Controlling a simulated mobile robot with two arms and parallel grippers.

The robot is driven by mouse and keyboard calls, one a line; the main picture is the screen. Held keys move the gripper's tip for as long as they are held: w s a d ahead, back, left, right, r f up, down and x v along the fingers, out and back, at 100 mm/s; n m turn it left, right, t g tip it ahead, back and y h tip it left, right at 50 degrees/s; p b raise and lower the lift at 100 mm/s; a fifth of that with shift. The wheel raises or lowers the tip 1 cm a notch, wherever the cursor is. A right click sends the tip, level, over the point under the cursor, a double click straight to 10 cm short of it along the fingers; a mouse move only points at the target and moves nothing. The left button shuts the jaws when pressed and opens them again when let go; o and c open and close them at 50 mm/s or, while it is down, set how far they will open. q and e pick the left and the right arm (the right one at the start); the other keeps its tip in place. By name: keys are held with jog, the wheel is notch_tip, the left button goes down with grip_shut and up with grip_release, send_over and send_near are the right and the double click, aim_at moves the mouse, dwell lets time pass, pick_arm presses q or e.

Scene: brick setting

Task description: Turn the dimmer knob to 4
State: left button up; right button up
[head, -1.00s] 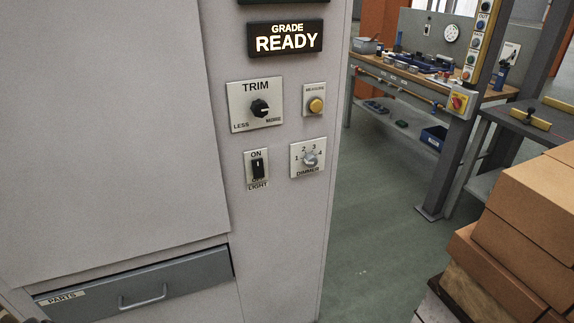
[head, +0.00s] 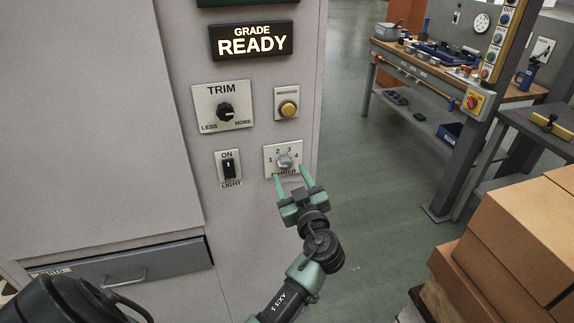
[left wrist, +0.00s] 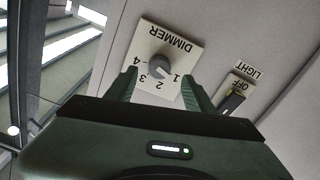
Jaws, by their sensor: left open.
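The dimmer plate (head: 270,174) is a small white panel on the grey cabinet, marked 1 to 4, with a grey round knob (head: 285,161) in its middle. I cannot clearly tell which number the knob points at. My left gripper (head: 293,176) is open and empty, just below and in front of the knob, fingers pointing up toward it and hiding part of the DIMMER label. In the left wrist view the plate (left wrist: 187,57) appears upside down, with the knob (left wrist: 160,67) between and beyond the open fingertips (left wrist: 160,88), apparently untouched. My right gripper is not seen.
Beside the dimmer are a light switch (head: 229,168), a yellow-orange button (head: 289,109) and a black trim knob (head: 225,113). A lit sign (head: 253,41) reads GRADE READY. Cardboard boxes (head: 510,235) stand at right. The floor (head: 380,210) between cabinet and workbench is clear.

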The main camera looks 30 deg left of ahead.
aim_at(286, 166)
pick_arm(q)
jog(key=x, duration=0.2)
jog(key=shift+w+a+r+p, duration=0.1)
jog(key=shift+w+a+p, duration=0.15)
jog(key=shift+w+p, duration=0.15)
jog(key=shift+w+a, duration=0.3)
jog(key=shift+a, duration=0.25)
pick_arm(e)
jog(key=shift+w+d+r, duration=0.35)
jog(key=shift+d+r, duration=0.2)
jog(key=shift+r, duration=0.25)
pick_arm(q)
grip_shut()
jog(key=shift+f, duration=0.2)
